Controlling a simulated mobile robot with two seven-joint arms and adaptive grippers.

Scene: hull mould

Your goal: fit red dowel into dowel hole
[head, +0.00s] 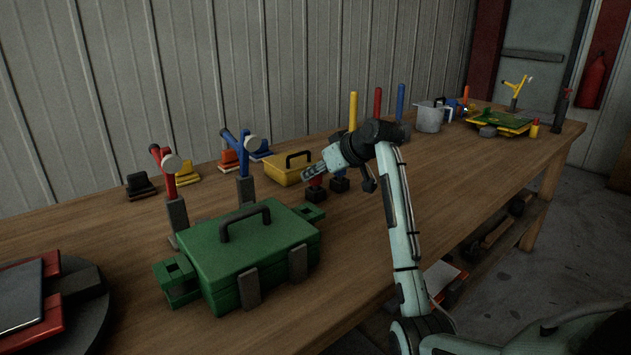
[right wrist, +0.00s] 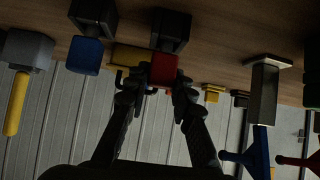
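The red dowel (head: 316,182) is a short red piece standing in a black block on the bench. In the right wrist view, the red dowel (right wrist: 164,68) lies between my right fingertips (right wrist: 160,84), which appear to touch both its sides. The black block (right wrist: 171,30) is still at its end. In the head view, my right gripper (head: 312,172) reaches left and down to it. The green mould (head: 250,255) with a handle has side lugs; the left lug (head: 176,276) shows a dark opening, perhaps a dowel hole. My left gripper is not in view.
A blue piece (head: 340,183) in a black block stands close to the right of the red dowel. A yellow box (head: 287,174) and tall yellow (head: 353,108), red (head: 377,102) and blue (head: 400,100) rods stand behind.

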